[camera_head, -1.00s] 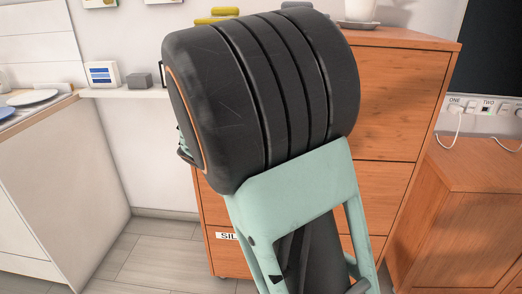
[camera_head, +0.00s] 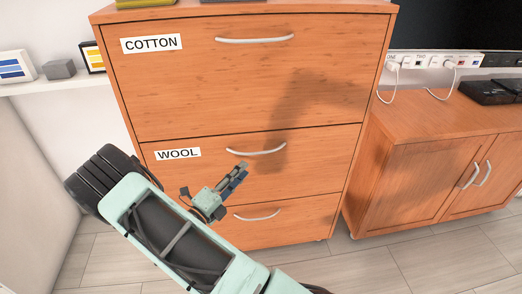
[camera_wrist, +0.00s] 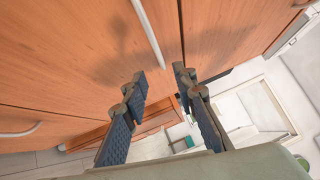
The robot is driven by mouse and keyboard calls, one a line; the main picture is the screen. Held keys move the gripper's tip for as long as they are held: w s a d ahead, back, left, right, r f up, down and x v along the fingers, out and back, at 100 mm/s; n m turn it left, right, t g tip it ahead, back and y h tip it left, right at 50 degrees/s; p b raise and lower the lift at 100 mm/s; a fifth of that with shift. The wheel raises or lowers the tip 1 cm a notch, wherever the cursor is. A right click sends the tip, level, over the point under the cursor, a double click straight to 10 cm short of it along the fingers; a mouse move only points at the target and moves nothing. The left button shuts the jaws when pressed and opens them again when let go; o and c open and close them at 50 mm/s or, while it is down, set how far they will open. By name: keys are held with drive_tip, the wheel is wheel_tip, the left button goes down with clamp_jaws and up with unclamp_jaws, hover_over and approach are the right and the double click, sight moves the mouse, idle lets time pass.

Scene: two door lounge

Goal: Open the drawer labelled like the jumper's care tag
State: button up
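A wooden cabinet has three drawers with curved silver handles. The top drawer (camera_head: 240,85) is labelled COTTON and the middle drawer (camera_head: 310,150) is labelled WOOL. The bottom drawer (camera_head: 300,218) shows no label, as my arm covers its left part. All look shut. My gripper (camera_head: 242,168) is just below the middle drawer's handle (camera_head: 256,151), apart from it in this view. In the wrist view my gripper (camera_wrist: 160,78) is open, with nothing between its fingers; a handle (camera_wrist: 149,32) lies beyond the fingertips. The jumper and its tag are not in view.
A low wooden cabinet (camera_head: 415,175) with two doors stands at right, below a power strip (camera_head: 435,61) and a dark screen (camera_head: 460,25). A shelf (camera_head: 40,86) with small items is at left. Grey floor (camera_head: 400,270) is clear in front.

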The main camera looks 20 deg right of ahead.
sight(260, 152)
drive_tip(key=b+x, duration=0.1)
drive_tip(key=x, duration=0.9)
drive_tip(key=shift+w+d, duration=0.15)
drive_tip(key=shift+d, duration=0.1)
clamp_jaws()
